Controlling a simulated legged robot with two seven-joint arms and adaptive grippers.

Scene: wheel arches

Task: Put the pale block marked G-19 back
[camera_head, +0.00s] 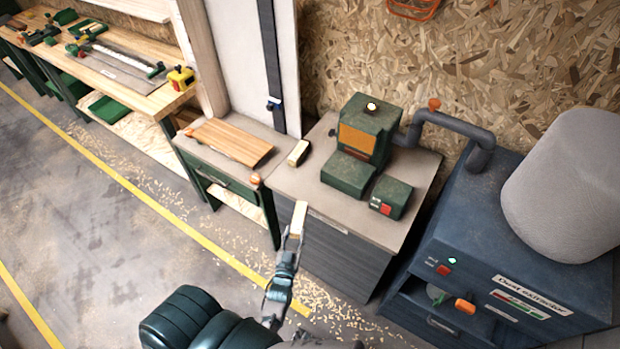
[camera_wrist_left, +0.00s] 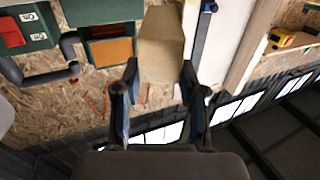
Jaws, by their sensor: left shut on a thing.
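My left gripper (camera_head: 293,240) is shut on a pale wooden block (camera_head: 299,216), which stands up out of the fingers. It is in front of the grey cabinet, near the front edge of its top. The wrist view shows the held block (camera_wrist_left: 161,45) between the two fingers of the left gripper (camera_wrist_left: 159,72). I cannot read any marking on it. A second pale block with a dark side (camera_head: 299,152) lies on the cabinet top (camera_head: 305,185), left of the green machine. My right gripper is not in view.
A green machine (camera_head: 364,130) and a small green switch box (camera_head: 391,197) stand on the cabinet top. A slatted wooden board (camera_head: 232,141) lies to the left. The blue extractor (camera_head: 480,250) with a grey bag (camera_head: 568,185) stands at the right. Shavings litter the floor.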

